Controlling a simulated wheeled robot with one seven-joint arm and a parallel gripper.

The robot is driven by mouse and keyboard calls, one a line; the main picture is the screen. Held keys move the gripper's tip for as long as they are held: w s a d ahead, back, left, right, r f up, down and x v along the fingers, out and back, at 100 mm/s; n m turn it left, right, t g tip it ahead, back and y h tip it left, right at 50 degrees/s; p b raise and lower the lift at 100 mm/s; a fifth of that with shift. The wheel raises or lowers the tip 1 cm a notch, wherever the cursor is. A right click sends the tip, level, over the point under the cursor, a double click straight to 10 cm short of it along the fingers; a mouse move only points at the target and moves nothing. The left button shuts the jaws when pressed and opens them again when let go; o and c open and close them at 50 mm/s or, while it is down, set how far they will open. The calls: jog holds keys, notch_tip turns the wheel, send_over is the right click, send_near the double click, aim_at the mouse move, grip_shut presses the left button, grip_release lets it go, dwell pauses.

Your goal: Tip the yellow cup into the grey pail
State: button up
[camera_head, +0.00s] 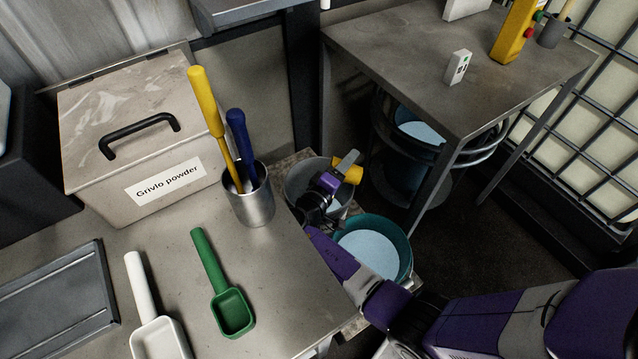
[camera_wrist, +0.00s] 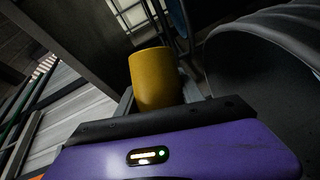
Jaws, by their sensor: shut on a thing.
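The yellow cup (camera_head: 352,174) is held by my gripper (camera_head: 344,164) over the grey pail (camera_head: 294,184). In the wrist view the cup (camera_wrist: 156,76) sits between the two fingers of my gripper (camera_wrist: 157,92), which is shut on it. My wrist hides part of the cup and much of the pail's inside. Pale material shows at the pail's bottom right. The grey pail's curved wall (camera_wrist: 262,62) appears close on the right in the wrist view. I cannot tell the cup's exact tilt or whether anything is in it.
A teal pail (camera_head: 405,250) with pale blue content stands just in front of the grey pail. The bench at left carries the Grivlo powder box (camera_head: 90,185), a metal tool holder (camera_head: 252,207), a green scoop (camera_head: 233,312) and a white scoop (camera_head: 160,340). A metal table (camera_head: 415,55) stands behind.

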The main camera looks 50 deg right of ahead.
aim_at(334, 158)
jog(key=shift+w+a+r+n, duration=0.1)
jog(key=shift+w+a+n, duration=0.1)
jog(key=shift+w+n, duration=0.15)
jog(key=shift+w+a+f+n+h+b, duration=0.15)
jog(key=shift+f+n+h+b, duration=0.3)
jog(key=shift+n+b, duration=0.35)
dwell(0.4)
jog(key=shift+w+a+r+n+t+h, duration=0.15)
jog(key=shift+w+r+n+h, duration=0.15)
jog(key=shift+n, duration=0.5)
jog(key=shift+w+a+r+n+t+h, duration=0.1)
jog(key=shift+w+r+n+h, duration=0.2)
jog(key=shift+n, duration=0.55)
jog(key=shift+w+a+r+n+t+h, duration=0.15)
jog(key=shift+r+n+h, duration=0.2)
jog(key=shift+n, duration=0.45)
dwell(0.9)
jog(key=shift+w+r+n, duration=0.1)
jog(key=shift+r+n, duration=0.2)
jog(key=shift+r, duration=0.1)
jog(key=shift+w+a+r+n+p, duration=0.1)
jog(key=shift+w+r+n+p, duration=0.05)
jog(key=shift+r+n+p, duration=0.35)
dwell(0.7)
